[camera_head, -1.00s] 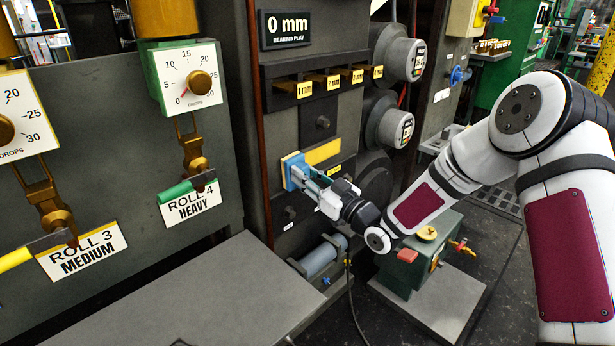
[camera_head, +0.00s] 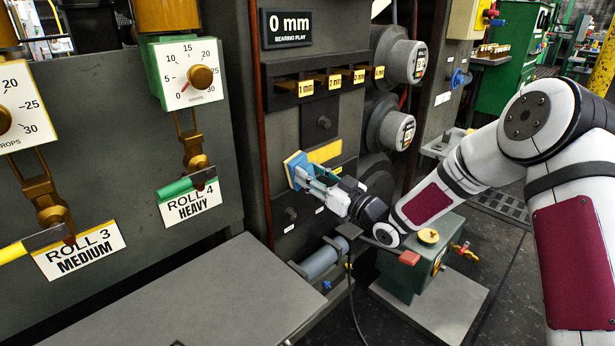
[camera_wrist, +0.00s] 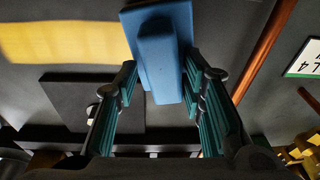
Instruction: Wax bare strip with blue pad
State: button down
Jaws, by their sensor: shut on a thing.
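My gripper (camera_head: 308,178) is shut on the blue pad (camera_head: 294,169), which has a pale tan face turned toward the dark machine panel. The wrist view shows my gripper (camera_wrist: 163,68) with its teal-lined fingers on either side of the pad's raised blue grip (camera_wrist: 160,60). A yellow strip (camera_head: 325,152) lies on the panel just right of the pad in the head view. In the wrist view the yellow strip (camera_wrist: 60,42) is left of the pad. The pad's face is hidden there. I cannot tell whether it touches the panel, or which part of the strip is bare.
A slotted rack (camera_head: 320,84) with yellow millimetre tags is above the strip. Round grey housings (camera_head: 392,125) stand right of it. A grey cylinder (camera_head: 322,259) and a green box (camera_head: 415,270) are below. A grey plate (camera_head: 190,295) spans the lower left.

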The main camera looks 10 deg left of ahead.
jog(key=shift+w+d+r+t, duration=0.25)
jog(key=shift+w+d, duration=0.2)
jog(key=shift+d, duration=0.1)
jog(key=shift+w+d+r+t, duration=0.2)
jog(key=shift+w+d+t, duration=0.05)
jog(key=shift+w+d, duration=0.25)
jog(key=shift+s+a+r+b, duration=0.1)
jog(key=shift+s+a+b, duration=0.2)
jog(key=shift+s+a, duration=0.25)
jog(key=shift+s+a+r+b, duration=0.1)
jog(key=shift+s+a+b, duration=0.2)
jog(key=shift+s, duration=0.35)
jog(key=shift+s+a+f, duration=0.25)
jog(key=shift+s+a, duration=0.1)
jog(key=shift+s, duration=0.15)
jog(key=shift+s+a, duration=0.1)
jog(key=shift+s+r+b+v, duration=0.1)
jog(key=shift+r+b+v, duration=0.1)
jog(key=shift+v, duration=0.75)
jog(key=shift+s+r+b+v, duration=0.1)
jog(key=shift+r+b+v, duration=0.1)
jog(key=shift+v, duration=0.75)
jog(key=shift+s+r+b+v, duration=0.1)
jog(key=shift+r+v, duration=0.1)
jog(key=shift+v, duration=0.75)
jog(key=shift+r+b+v, duration=0.15)
jog(key=shift+v, duration=0.55)
jog(key=shift+r+b+v, duration=0.15)
jog(key=shift+v, duration=0.6)
